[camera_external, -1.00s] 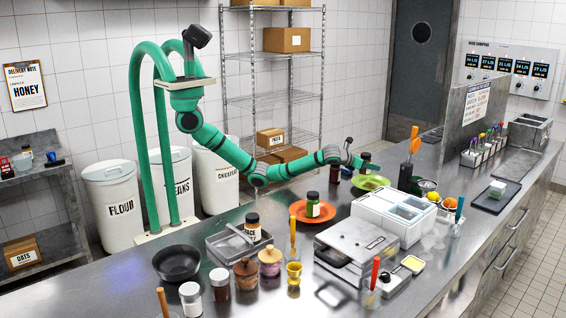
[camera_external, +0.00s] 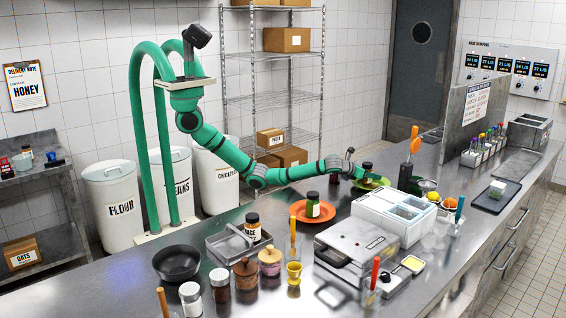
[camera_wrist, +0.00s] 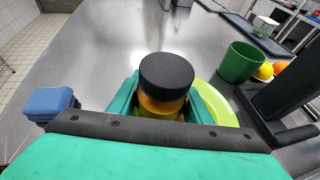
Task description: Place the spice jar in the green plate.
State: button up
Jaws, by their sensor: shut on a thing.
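The spice jar, with a black lid and an amber body, is upright between my gripper's fingers in the wrist view (camera_wrist: 166,82). It shows small in the external view (camera_external: 367,167). My gripper (camera_external: 362,173) is shut on it. The green plate (camera_external: 385,181) lies at the far side of the counter. In the wrist view its rim (camera_wrist: 217,103) shows to the right of the jar. The jar is at or over the plate's edge region; its base is hidden by my gripper, so I cannot tell whether it touches the plate.
A dark green cup (camera_wrist: 240,63) stands just beyond the plate, with a lemon (camera_wrist: 264,72) and an orange (camera_wrist: 280,65) behind it. An orange plate (camera_external: 298,210) bearing another jar (camera_external: 313,206) is nearer. A white container (camera_external: 375,214) stands close by.

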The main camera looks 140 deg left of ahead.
jog(key=shift+f, duration=0.25)
jog(key=o, duration=1)
jog(key=shift+c, duration=0.2)
jog(key=shift+r, duration=0.35)
jog(key=v, duration=1.2)
jog(key=shift+r, duration=0.15)
jog(key=shift+d, duration=0.1)
